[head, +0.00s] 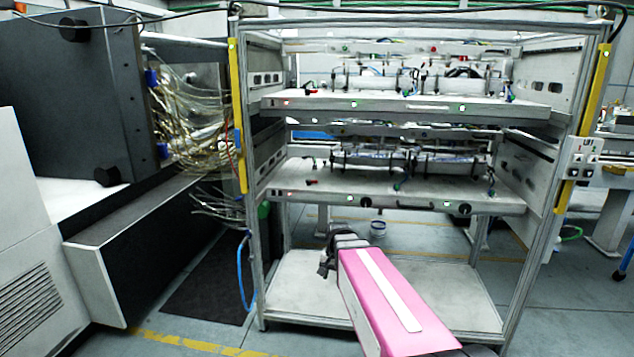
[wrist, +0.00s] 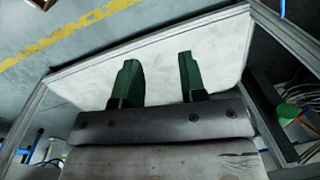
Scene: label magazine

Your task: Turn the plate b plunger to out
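A metal frame holds two white plates, an upper plate (head: 390,106) and a lower plate (head: 400,192). No lettering is readable, so I cannot tell which is plate b. A small red-and-black part lies at the left of each plate, an upper one (head: 310,92) and a lower one (head: 311,182). Black round knobs (head: 464,209) show on the lower plate's front edge. I cannot tell which part is the plunger or its position. My gripper (head: 326,264) is below the lower plate, apart from it. In the wrist view its green fingers (wrist: 158,62) are spread with nothing between them.
A white bottom shelf (head: 285,290) lies beneath my gripper. Frame posts with yellow strips (head: 238,120) stand on both sides. Loose clear tubes (head: 190,120) hang from a dark machine (head: 70,100) at left. A blue hose (head: 243,270) runs down the left post.

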